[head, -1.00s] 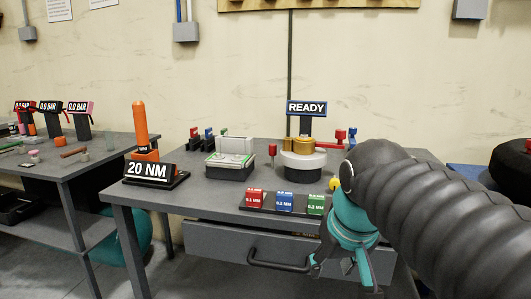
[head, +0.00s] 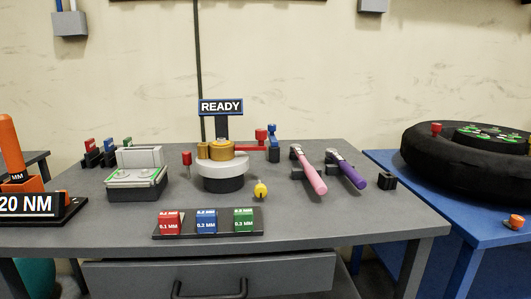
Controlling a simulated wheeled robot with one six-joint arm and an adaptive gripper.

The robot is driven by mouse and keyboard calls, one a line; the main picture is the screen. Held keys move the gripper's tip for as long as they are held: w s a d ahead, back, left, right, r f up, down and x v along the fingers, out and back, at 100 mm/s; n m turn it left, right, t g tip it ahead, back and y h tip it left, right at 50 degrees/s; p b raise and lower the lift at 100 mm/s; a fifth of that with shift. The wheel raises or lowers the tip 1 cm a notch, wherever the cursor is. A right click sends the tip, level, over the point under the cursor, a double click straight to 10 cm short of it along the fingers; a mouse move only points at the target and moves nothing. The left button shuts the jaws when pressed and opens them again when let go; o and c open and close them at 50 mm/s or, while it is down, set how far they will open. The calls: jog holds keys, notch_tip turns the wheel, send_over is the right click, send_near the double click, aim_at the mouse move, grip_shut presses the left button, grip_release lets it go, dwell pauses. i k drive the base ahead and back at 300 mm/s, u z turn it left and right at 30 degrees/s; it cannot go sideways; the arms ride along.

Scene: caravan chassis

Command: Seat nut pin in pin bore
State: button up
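I cannot tell for sure which piece is the nut pin. A small red-headed pin (head: 187,159) stands upright just left of a round fixture (head: 223,175). A yellow knob-like piece (head: 261,190) sits at the fixture's front right. The fixture has a white disc on a dark base, with a gold part (head: 215,150) on top. A red arm-like piece (head: 252,148) reaches from its right side. No pin bore can be made out at this size. My gripper is not in view.
A block of red, blue and green gauges (head: 207,222) lies in front. A grey-green box (head: 137,176) is left; pink (head: 309,173) and purple (head: 347,171) wrenches lie right. A black wheel (head: 465,165) lies on a blue table. A "READY" sign (head: 221,107) stands behind.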

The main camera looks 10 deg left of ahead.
aim_at(212, 161)
jog(key=z, duration=1.25)
jog(key=k, duration=1)
jog(key=u, duration=1.45)
jog(key=i, duration=0.25)
jog(key=z, duration=0.1)
